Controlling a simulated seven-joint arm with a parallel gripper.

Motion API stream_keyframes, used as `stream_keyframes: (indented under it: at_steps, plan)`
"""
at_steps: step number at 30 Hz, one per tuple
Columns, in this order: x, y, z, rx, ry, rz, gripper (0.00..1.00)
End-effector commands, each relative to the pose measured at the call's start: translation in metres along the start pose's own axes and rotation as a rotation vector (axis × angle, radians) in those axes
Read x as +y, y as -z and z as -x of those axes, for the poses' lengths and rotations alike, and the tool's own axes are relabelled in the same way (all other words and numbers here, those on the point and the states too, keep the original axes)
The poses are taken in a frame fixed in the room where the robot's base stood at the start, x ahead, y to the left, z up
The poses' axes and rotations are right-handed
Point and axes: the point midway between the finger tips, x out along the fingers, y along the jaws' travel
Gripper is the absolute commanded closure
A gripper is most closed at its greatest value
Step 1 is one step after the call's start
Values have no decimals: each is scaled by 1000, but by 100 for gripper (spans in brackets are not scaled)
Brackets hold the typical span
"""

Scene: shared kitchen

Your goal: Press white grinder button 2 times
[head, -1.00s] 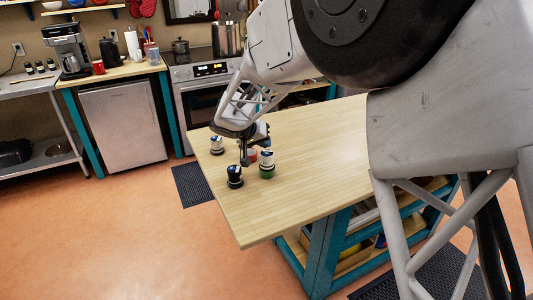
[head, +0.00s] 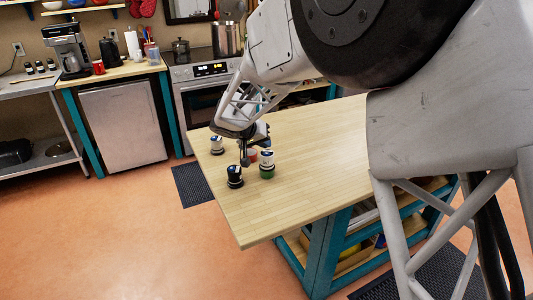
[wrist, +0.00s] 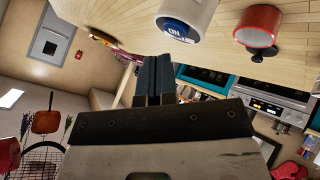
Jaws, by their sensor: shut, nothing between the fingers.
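Several small grinder-like canisters stand near the left corner of the wooden table. A white one with a dark base (head: 216,146) is farthest back. In the wrist view, my shut fingers (wrist: 155,65) are apart from a white cylinder (wrist: 198,12) with a blue, lettered button (wrist: 174,31). I cannot tell which canister in the head view this is.
The wooden table (head: 310,180) is bare to the right of the canisters. In the wrist view, a red cylinder (wrist: 258,22) with a black knob stands beside the white one. The stove (head: 205,90) and a side counter (head: 110,73) stand behind the table.

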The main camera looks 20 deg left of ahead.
Motion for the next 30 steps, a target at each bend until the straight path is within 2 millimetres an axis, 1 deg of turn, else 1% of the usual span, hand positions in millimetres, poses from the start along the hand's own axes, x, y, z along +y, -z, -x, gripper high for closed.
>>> stream_keyframes:
  at_steps: [10,30]
  plan:
    - [-4,-4,-6,0,0,0,100]
    - [-5,-5,-7,0,0,0,100]
